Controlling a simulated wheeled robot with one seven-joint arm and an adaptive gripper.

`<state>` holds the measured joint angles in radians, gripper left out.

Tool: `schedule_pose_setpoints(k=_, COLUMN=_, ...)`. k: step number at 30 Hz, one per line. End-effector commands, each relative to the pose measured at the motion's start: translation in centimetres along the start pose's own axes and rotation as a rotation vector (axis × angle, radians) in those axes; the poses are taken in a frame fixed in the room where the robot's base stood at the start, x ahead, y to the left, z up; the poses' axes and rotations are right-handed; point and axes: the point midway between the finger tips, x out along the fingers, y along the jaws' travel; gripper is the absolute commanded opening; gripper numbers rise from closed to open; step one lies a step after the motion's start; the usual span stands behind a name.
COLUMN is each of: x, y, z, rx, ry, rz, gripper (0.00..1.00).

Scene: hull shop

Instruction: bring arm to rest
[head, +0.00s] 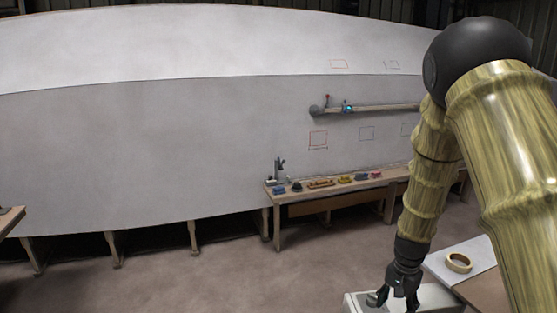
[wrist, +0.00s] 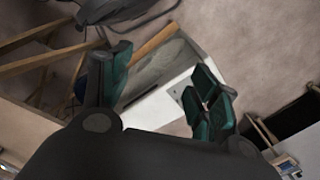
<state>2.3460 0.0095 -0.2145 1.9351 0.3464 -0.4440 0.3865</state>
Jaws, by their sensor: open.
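My arm comes down the right side of the head view, bent at a dark round joint, with its lower part hanging nearly straight down. My gripper (head: 398,297) is at its lower end, pointing down, near the bottom edge of the picture. In the wrist view my gripper (wrist: 160,72) shows two green-padded fingers standing wide apart. Nothing is held between them. The lowest part of the gripper is close to the frame's edge in the head view.
A tape roll (head: 458,263) lies on a white sheet right of my gripper. A wooden bench (head: 290,197) with several small coloured items stands by the large pale hull (head: 150,140). A rail (head: 375,108) runs along the hull. Floor (head: 230,275) left of my arm is clear.

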Motion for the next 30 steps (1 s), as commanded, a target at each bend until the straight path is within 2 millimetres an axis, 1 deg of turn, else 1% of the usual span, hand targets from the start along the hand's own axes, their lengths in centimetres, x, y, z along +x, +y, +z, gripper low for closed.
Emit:
schedule_pose_setpoints(k=2, x=0.4, y=0.1, z=0.2, rx=-0.005, ry=-0.001, rz=0.003, gripper=0.61)
schedule_pose_setpoints(k=8, x=3.5, y=1.2, z=1.8, rx=-0.057, ry=0.010, rz=0.026, gripper=0.61)
schedule_pose_setpoints(k=14, x=7.1, y=3.0, z=3.7, rx=-0.121, ry=0.021, rz=0.051, gripper=0.61)
schedule_pose_setpoints(k=17, x=9.2, y=4.2, z=5.0, rx=-0.162, ry=0.026, rz=0.065, gripper=0.61)
schedule_pose_setpoints(k=20, x=11.8, y=5.7, z=6.8, rx=-0.215, ry=0.030, rz=0.080, gripper=0.61)
schedule_pose_setpoints(k=23, x=14.8, y=7.9, z=9.3, rx=-0.286, ry=0.033, rz=0.095, gripper=0.61)
schedule_pose_setpoints(k=24, x=16.2, y=8.9, z=10.7, rx=-0.323, ry=0.033, rz=0.099, gripper=0.61)
schedule_pose_setpoints(k=26, x=18.0, y=10.5, z=12.7, rx=-0.376, ry=0.034, rz=0.104, gripper=0.61)
schedule_pose_setpoints(k=27, x=19.1, y=11.4, z=14.0, rx=-0.413, ry=0.033, rz=0.105, gripper=0.61)
schedule_pose_setpoints(k=29, x=20.6, y=12.8, z=16.2, rx=-0.469, ry=0.031, rz=0.103, gripper=0.61)
schedule_pose_setpoints(k=30, x=21.5, y=13.8, z=17.7, rx=-0.503, ry=0.028, rz=0.101, gripper=0.61)
